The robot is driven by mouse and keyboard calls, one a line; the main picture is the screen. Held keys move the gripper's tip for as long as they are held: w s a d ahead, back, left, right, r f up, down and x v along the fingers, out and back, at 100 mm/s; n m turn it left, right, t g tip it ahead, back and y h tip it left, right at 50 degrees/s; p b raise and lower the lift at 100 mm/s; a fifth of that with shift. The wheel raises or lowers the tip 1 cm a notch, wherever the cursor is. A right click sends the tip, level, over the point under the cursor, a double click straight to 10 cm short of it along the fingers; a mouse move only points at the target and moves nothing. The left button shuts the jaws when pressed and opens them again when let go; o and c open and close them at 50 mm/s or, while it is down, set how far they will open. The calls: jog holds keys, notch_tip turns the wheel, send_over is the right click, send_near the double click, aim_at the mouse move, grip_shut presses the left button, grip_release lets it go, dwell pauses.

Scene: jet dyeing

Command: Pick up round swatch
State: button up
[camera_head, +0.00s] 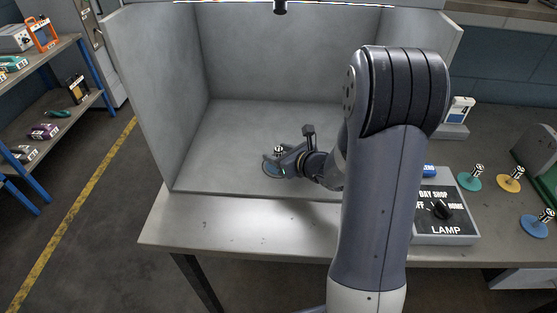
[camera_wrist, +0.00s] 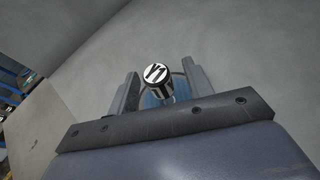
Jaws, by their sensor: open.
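A round blue swatch (camera_head: 268,168) with an upright black-and-white knob lies on the floor of the grey viewing booth, left of centre. My gripper (camera_head: 277,158) is down at it, reaching in from the right. In the wrist view the striped knob (camera_wrist: 156,76) stands between the two fingers of my gripper (camera_wrist: 160,85), with gaps on both sides. The fingers are open. Part of the swatch's blue disc is hidden behind the knob and the fingers.
Grey booth walls (camera_head: 152,95) rise left, right and behind. A lamp control box (camera_head: 444,228) sits front right. Teal (camera_head: 468,181), yellow (camera_head: 509,184) and blue (camera_head: 535,226) knobbed swatches stand on the bench at right. The bench's front left is clear.

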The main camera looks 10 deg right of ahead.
jog(key=shift+w, duration=0.1)
jog(key=shift+c, duration=0.6)
jog(key=c, duration=0.9)
grip_shut()
